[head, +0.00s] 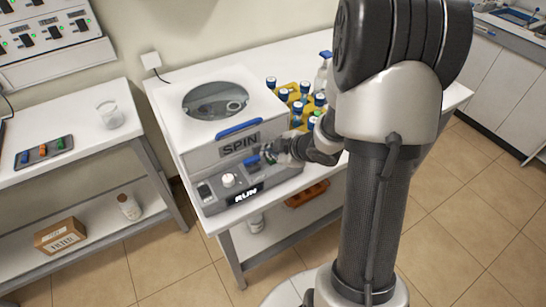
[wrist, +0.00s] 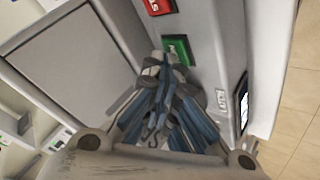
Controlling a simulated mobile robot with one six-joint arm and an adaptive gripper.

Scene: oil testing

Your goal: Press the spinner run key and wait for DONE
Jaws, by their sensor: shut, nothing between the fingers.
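The white spinner (head: 200,152) marked SPIN stands on the table, with a grey control console along its front. Its display (head: 246,195) reads RUN; the display also shows edge-on in the wrist view (wrist: 243,104). My gripper (head: 264,158) is shut and empty over the console's right part. In the wrist view its blue-grey fingertips (wrist: 170,62) overlap the lower edge of a green key (wrist: 179,46). I cannot tell whether they press it. A red key (wrist: 159,6) lies beyond the green one. In the head view my gripper hides the keys.
A yellow rack (head: 306,107) with several blue-capped bottles stands right of the spinner, close to my arm. A clear bottle (head: 322,78) is behind it. A beaker (head: 110,114) and a dark tray (head: 44,152) are on the left bench. An orange rack (head: 307,194) sits below the table.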

